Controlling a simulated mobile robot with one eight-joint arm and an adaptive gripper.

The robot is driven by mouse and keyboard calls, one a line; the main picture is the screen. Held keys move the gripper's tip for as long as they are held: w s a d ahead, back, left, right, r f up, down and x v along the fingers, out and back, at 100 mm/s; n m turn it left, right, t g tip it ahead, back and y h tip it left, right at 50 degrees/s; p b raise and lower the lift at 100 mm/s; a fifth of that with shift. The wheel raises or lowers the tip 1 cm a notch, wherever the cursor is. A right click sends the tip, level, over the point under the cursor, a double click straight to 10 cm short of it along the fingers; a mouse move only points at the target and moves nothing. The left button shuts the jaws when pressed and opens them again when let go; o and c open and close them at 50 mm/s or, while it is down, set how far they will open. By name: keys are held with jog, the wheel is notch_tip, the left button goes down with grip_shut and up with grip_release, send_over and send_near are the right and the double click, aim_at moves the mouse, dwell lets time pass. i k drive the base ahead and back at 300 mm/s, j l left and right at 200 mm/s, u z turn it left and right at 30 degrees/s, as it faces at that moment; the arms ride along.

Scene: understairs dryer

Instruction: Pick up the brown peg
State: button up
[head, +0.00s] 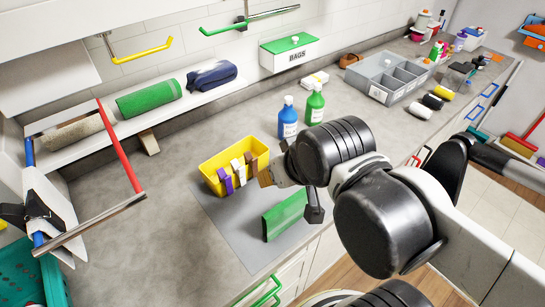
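The yellow bin (208,170) stands on a grey mat on the counter. Several pegs sit along its near rim, including a purple one (225,181), a white one (238,172) and a brown one (251,164). My gripper (270,176) is low at the bin's right end, very close to the brown peg. A tan-brown piece (264,178) shows at its tip; I cannot tell whether it is a peg or part of the gripper. My wrist hides most of the gripper, so its opening and any contact are unclear.
A green block (285,215) lies on the grey mat (246,235) in front of the bin. Blue (288,118) and green (315,104) bottles stand behind my wrist. A grey divided box (386,78) is farther right. The counter left of the bin is clear.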

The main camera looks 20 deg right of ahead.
aim_at(249, 159)
jog(key=j+u, duration=0.1)
jog(key=u, duration=1.35)
jog(key=k+l, duration=0.1)
jog(key=l, duration=0.2)
jog(key=k+l, duration=0.1)
jog(key=l, duration=0.25)
